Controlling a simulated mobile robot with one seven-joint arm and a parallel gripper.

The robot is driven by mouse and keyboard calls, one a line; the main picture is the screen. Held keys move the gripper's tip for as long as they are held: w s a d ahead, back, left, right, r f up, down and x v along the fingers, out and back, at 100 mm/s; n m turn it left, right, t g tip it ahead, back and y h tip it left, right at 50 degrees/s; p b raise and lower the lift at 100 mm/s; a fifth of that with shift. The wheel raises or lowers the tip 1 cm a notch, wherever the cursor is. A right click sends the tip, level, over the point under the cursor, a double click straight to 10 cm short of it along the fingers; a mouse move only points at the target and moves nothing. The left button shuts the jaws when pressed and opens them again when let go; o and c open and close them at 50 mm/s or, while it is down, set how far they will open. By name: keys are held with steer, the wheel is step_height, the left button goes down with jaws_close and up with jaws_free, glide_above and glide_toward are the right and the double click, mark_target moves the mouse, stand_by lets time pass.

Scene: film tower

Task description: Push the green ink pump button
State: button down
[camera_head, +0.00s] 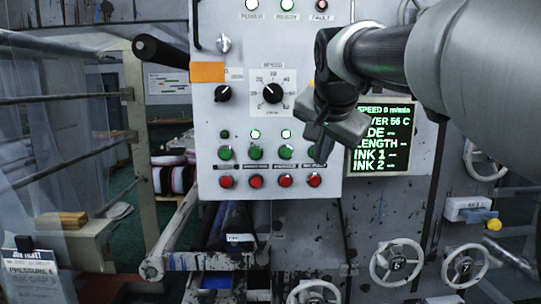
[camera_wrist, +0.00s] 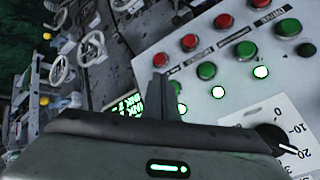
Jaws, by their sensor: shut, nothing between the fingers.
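A row of green buttons sits on the grey control panel, including the leftmost (camera_head: 225,153), second (camera_head: 255,153), third (camera_head: 285,152) and rightmost (camera_head: 314,152) ones. The labels below them are too small to read, so I cannot tell which is the ink pump. My gripper (camera_head: 318,138) is shut and empty, in front of the panel's right side, just above the rightmost green button in the picture. In the wrist view, my shut fingers (camera_wrist: 160,92) appear beside that same button (camera_wrist: 175,88), partly overlapping it. Contact cannot be told.
Red buttons (camera_head: 255,182) run directly below the green row, and small lamps (camera_head: 255,134) above it; one is dark. A speed dial (camera_head: 272,92) is higher up. A screen (camera_head: 381,136) with green text is right of the panel. Handwheels (camera_head: 396,263) stand at lower right.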

steer(key=s+b, duration=0.1)
steer(key=s, duration=0.2)
steer(key=shift+s, duration=0.4)
